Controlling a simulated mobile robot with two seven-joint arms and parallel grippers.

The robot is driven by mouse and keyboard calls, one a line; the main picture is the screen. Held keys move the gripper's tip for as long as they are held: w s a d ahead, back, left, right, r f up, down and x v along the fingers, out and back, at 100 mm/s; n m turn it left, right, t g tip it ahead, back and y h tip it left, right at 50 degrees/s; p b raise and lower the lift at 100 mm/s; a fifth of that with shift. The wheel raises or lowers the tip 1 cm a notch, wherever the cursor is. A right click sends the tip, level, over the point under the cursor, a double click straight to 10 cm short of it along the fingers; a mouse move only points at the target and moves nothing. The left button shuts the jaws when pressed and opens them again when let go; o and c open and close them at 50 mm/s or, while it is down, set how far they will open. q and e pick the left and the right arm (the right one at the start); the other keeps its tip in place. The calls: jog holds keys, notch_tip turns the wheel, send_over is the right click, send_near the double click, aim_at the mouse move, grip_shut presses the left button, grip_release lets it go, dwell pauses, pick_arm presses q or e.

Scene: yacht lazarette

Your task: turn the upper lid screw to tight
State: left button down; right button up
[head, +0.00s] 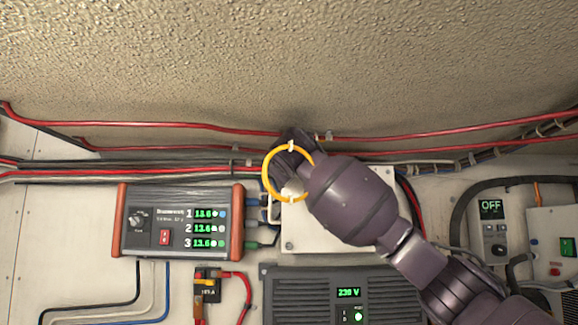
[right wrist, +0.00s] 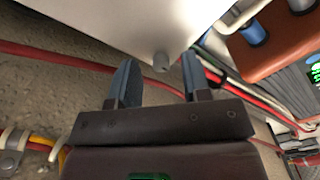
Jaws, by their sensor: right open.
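The white box (head: 293,232) with its lid is on the wall in the middle of the head view, and my right arm covers much of it. In the head view the right gripper (head: 290,152) is dark and partly hidden at the box's upper left, and the upper screw is hidden. My left gripper is not in view.
A yellow ring (head: 265,183) overlaps the right gripper in the head view. Red cables (head: 190,126) run along the wall above the box. A charger with orange ends (head: 122,220) is at left, a 230 V unit (head: 285,290) below. Several cables leave the box's left side.

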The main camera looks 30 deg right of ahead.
jog(key=shift+w+d, duration=0.15)
jog(key=shift+w, duration=0.2)
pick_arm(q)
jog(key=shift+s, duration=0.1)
pick_arm(e)
grip_shut()
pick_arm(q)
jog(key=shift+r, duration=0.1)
